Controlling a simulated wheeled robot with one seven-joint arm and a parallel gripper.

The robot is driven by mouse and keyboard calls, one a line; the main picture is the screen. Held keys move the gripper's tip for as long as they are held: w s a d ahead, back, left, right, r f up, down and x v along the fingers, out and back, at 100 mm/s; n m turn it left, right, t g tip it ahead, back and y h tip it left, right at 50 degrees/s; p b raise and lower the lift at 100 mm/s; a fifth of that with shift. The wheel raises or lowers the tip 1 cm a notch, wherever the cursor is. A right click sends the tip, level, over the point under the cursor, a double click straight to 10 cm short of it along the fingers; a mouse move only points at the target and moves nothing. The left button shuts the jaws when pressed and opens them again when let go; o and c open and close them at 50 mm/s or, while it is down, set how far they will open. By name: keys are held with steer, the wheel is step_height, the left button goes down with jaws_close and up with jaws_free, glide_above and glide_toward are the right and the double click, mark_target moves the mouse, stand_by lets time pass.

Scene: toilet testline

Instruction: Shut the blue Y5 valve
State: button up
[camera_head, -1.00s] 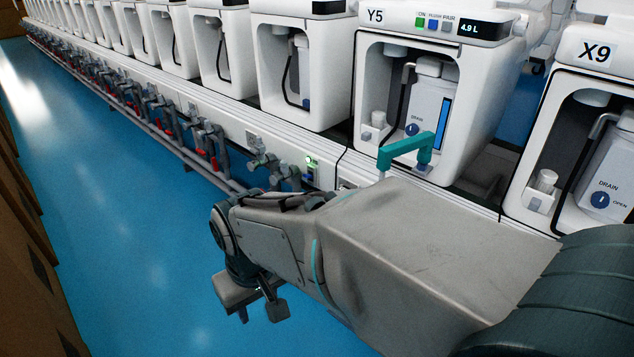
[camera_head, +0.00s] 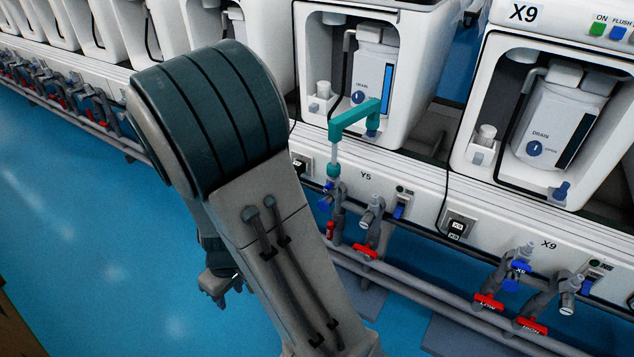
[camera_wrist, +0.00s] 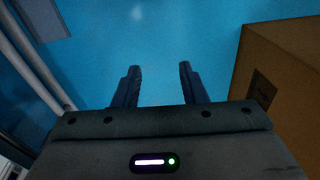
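The Y5 label (camera_head: 366,174) is on the white ledge below a white unit in the head view. A blue valve handle (camera_head: 326,197) shows left of this label, on the grey pipework under a teal pipe. It is small, and my arm stands close to its left, so its exact angle is hard to tell. My gripper (camera_head: 222,288) is low on the left of my arm, over the blue floor and apart from the valve. In the wrist view my gripper (camera_wrist: 160,72) is open, with nothing between its two fingers. No valve is clear there.
Red handles (camera_head: 365,251) sit on the lower pipes. The X9 unit (camera_head: 545,130) has its own blue valve (camera_head: 521,267) to the right. A brown box (camera_wrist: 285,70) stands right of my gripper in the wrist view. Blue floor (camera_head: 90,240) is open on the left.

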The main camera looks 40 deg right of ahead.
steer(key=d+f+n+h+p, duration=0.2)
steer(key=d+f+h, duration=0.2)
steer(key=d+f, duration=0.3)
steer(key=n+t+h+p, duration=0.3)
steer(key=n+t+h, duration=0.3)
steer(key=n+h, duration=0.6)
glide_toward(326, 190)
steer(key=w+d, duration=0.1)
steer(key=d, duration=0.1)
steer(key=w+d+f+m+h, duration=0.1)
steer(key=d, duration=0.2)
steer(key=w+d+h+b, duration=0.1)
steer(key=w+d, duration=0.1)
steer(key=d, duration=0.1)
steer(key=shift+d+f+m, duration=0.2)
steer(key=shift+f+m, duration=0.1)
jaws_close()
